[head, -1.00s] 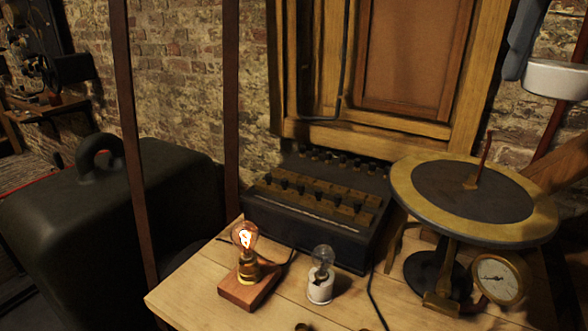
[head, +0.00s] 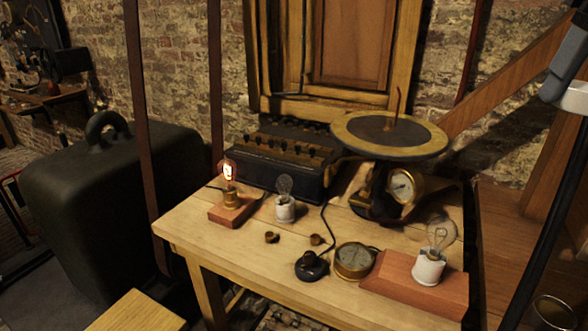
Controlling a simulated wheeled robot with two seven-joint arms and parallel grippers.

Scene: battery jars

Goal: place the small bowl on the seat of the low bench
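A pale wooden top (head: 138,314), which looks like the seat of the low bench, shows at the bottom left, cut off by the lower edge. Its visible part is bare. A round, brass-rimmed vessel (head: 554,311) is partly cut off in the bottom right corner. It may be the small bowl, but I cannot tell for sure. Neither of my grippers is in view. Only a grey and white part that looks like my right arm shows at the upper right edge.
A wooden table (head: 215,256) holds a lit bulb on a block (head: 230,205), a small bulb (head: 285,200), a round-topped instrument (head: 390,135), a black switch (head: 311,266), a brass dial (head: 354,261) and a large bulb (head: 430,262). A black case (head: 110,200) stands left.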

